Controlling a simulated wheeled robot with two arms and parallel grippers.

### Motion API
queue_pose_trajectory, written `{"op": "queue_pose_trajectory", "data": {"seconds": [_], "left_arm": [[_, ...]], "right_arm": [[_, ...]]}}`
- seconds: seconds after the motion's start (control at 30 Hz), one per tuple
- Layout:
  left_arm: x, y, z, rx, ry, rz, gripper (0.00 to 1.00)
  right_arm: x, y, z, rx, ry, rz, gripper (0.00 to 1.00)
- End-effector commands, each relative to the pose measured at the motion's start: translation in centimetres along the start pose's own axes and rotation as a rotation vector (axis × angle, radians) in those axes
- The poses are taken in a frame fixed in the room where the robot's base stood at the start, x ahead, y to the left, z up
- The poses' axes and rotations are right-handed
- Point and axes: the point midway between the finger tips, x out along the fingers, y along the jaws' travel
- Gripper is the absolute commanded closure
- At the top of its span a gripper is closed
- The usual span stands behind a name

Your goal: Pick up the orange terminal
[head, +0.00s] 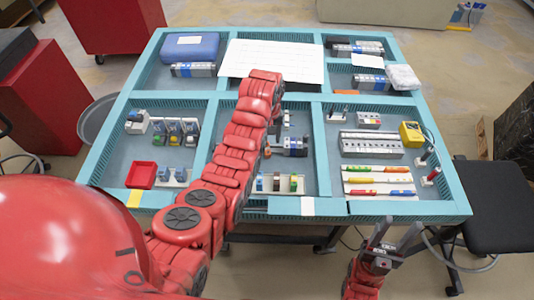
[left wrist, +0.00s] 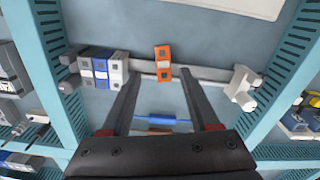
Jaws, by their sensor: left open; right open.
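The orange terminal (left wrist: 163,62) sits on a grey rail in the left wrist view, to the right of white and blue terminal blocks (left wrist: 101,69). In the head view a small orange patch of it (head: 267,151) shows beside my left forearm. My left gripper (left wrist: 160,76) is open, its fingertips on either side of the orange terminal's lower end in the picture, with visible gaps. Whether it surrounds the terminal in depth I cannot tell. My right gripper (head: 392,240) is open and empty in front of the table's front edge.
The teal divided table (head: 334,207) holds blocks and rails in its compartments. A red tray (head: 141,175) lies front left, a blue case (head: 190,47) back left, a white sheet (head: 300,60) at the back. A white end piece (left wrist: 241,88) stands right on the rail.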

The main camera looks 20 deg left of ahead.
Motion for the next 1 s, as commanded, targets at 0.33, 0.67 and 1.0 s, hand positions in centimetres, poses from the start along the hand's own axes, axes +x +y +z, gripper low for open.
{"op": "queue_pose_trajectory", "data": {"seconds": [0.33, 0.67, 1.0], "left_arm": [[3.4, -0.5, -0.3, -0.001, -0.003, -0.001, 0.38], [4.9, -0.5, -0.3, -0.001, 0.000, 0.000, 0.38], [4.9, -0.5, -0.3, -0.001, 0.001, 0.000, 0.74]], "right_arm": [[3.0, 0.1, -0.5, 0.000, 0.000, 0.000, 0.50], [3.3, 0.2, -0.6, 0.000, 0.000, 0.000, 0.50], [3.3, 0.2, -0.6, 0.000, 0.000, 0.000, 0.50]]}}
